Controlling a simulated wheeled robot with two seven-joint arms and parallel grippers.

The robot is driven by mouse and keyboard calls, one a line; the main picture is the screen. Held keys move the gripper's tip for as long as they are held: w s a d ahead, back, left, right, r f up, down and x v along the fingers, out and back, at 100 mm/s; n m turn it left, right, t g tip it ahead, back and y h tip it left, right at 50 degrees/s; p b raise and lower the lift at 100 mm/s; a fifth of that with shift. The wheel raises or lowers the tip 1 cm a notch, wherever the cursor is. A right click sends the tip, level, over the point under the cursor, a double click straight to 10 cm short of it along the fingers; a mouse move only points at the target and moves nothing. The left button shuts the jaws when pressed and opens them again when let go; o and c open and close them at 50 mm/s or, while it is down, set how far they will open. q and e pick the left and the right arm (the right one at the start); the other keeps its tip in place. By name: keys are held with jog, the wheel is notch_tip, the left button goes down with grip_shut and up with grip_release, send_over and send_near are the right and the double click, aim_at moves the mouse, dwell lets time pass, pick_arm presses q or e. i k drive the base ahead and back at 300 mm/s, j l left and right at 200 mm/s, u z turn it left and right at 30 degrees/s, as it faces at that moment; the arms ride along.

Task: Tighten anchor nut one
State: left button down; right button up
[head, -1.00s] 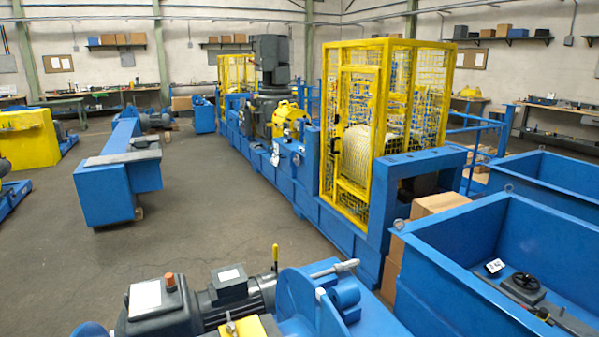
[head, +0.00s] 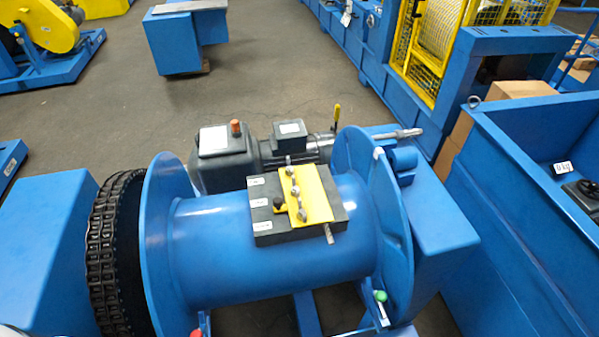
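A blue drum (head: 220,255) with large end flanges lies across the lower middle of the head view. A dark block (head: 264,222) sits on top of the drum, with small white labels along its left side. A yellow plate (head: 315,197) lies on the block. A row of several shiny metal fasteners (head: 293,190) runs along the plate. I cannot tell which of them is anchor nut one, or how tight any is. A black knob-like part (head: 279,204) sits beside the row. Neither of my grippers is in view.
A black chain (head: 106,255) wraps a wheel at the drum's left end. A grey motor unit (head: 222,160) stands behind the drum. A blue open bin (head: 520,190) stands on the right. Grey floor (head: 270,75) is clear beyond the motor.

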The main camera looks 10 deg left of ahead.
aim_at(295, 190)
jog(key=l+u, duration=0.15)
jog(key=u, duration=0.3)
jog(key=l+u, duration=0.1)
jog(key=u, duration=0.4)
jog(key=l+u, duration=0.15)
jog(key=u, duration=0.3)
jog(key=k+l+u, duration=0.1)
jog(key=u, duration=0.35)
jog(key=k+l, duration=0.1)
jog(key=l+u, duration=0.05)
